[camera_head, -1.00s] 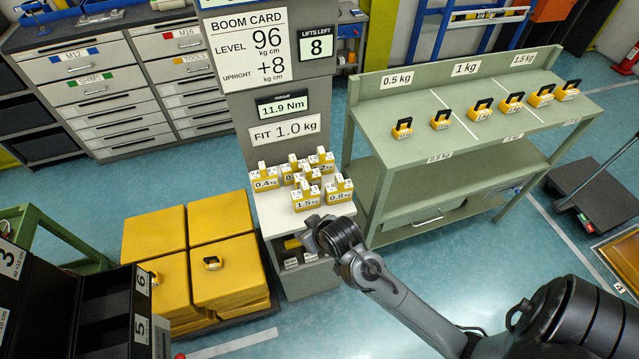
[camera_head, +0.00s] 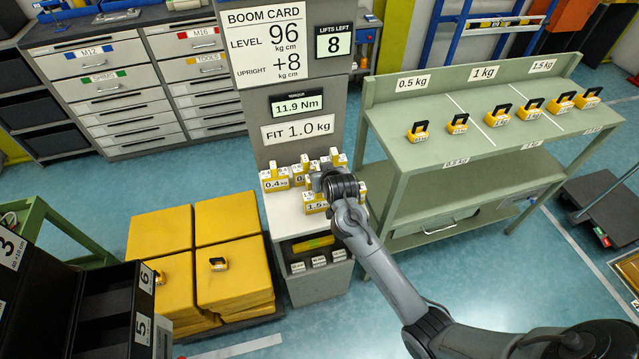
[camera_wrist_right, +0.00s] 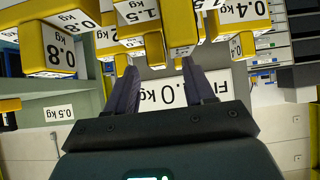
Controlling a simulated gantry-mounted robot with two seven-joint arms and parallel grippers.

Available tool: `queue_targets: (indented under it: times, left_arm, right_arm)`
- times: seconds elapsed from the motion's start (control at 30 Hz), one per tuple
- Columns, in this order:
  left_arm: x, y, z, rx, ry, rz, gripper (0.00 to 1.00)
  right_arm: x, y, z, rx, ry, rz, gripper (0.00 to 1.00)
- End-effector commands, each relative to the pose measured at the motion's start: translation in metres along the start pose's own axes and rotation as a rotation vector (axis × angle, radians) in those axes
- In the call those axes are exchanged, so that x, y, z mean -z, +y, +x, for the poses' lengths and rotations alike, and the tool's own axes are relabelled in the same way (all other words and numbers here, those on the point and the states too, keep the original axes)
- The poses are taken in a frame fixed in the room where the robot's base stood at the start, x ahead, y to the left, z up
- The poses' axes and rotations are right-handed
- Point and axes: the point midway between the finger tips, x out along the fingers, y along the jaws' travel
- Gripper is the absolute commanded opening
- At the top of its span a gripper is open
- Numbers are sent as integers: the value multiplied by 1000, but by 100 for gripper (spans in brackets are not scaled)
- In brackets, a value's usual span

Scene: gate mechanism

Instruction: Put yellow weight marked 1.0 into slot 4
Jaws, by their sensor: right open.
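Yellow weights crowd the white shelf of the grey pedestal; the 0.4 kg weight (camera_head: 274,180) and the 1.5 kg weight (camera_head: 316,206) are readable. In the wrist view, which is upside down, a 0.8 kg weight (camera_wrist_right: 60,38) and the 0.4 kg weight (camera_wrist_right: 238,14) flank other weights beyond the fingertips. The black slot rack (camera_head: 100,310) at lower left shows labels 3, 5 and 6; no 4 label is readable there.
The pedestal reads FIT 1.0 kg (camera_head: 297,130) and 11.9 Nm. A green bench (camera_head: 450,165) at right carries a row of black-handled yellow weights under 0.5, 1 and 1.5 kg signs. Yellow blocks (camera_head: 232,218) stand left of the pedestal, with a small handled weight on top.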

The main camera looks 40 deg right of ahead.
Motion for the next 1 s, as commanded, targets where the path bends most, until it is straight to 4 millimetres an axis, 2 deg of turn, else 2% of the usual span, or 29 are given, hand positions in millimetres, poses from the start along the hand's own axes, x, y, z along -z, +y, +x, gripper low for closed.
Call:
queue_targets:
  times: [0.4, 0.73, 1.0]
  left_arm:
    - [-2, 1, 6, -2, 0, -3, 0]
    - [-2, 2, 6, -7, 1, -9, 0]
    - [-2, 2, 6, -6, 0, -8, 0]
  right_arm:
    - [4, 3, 45, 1, -1, -1, 53]
    - [4, 3, 49, 1, 1, 0, 53]
    - [4, 3, 48, 1, 0, -1, 12]
